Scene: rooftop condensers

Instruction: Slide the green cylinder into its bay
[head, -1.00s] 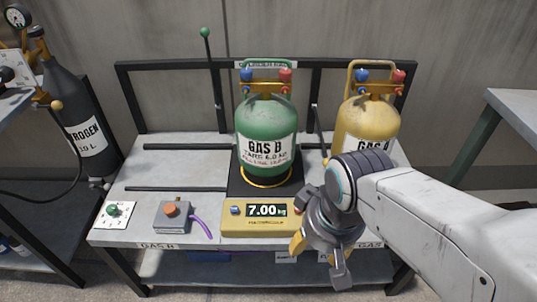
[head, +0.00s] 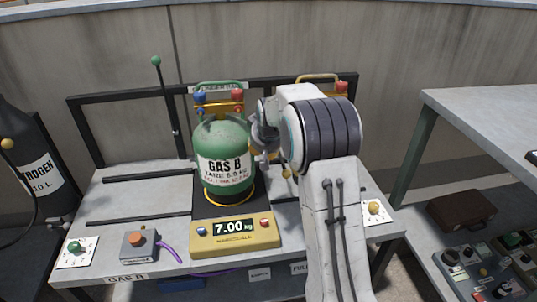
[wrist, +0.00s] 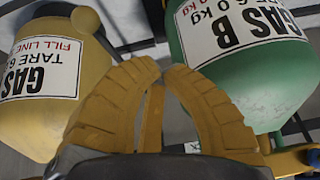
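The green cylinder (head: 225,158), labelled GAS B, stands upright on the dark scale plate (head: 203,211) in the middle of the bench. It also shows at the right of the wrist view (wrist: 245,55). Left of it, two dark rails (head: 140,182) cross the bench top, and a GAS B label (head: 127,278) is on the front edge there. My gripper (wrist: 165,72) is between the green and yellow cylinders, at the green one's right side. Its yellow fingers curve together, nearly touching, with nothing seen between them. In the head view my arm partly hides it; contact with the green cylinder cannot be told.
The yellow cylinder (wrist: 55,85) stands close on the other side; my arm mostly hides it in the head view. The scale display (head: 235,228) reads 7.00. A green-knobbed lever (head: 165,95) rises behind. The bench between the rails is clear.

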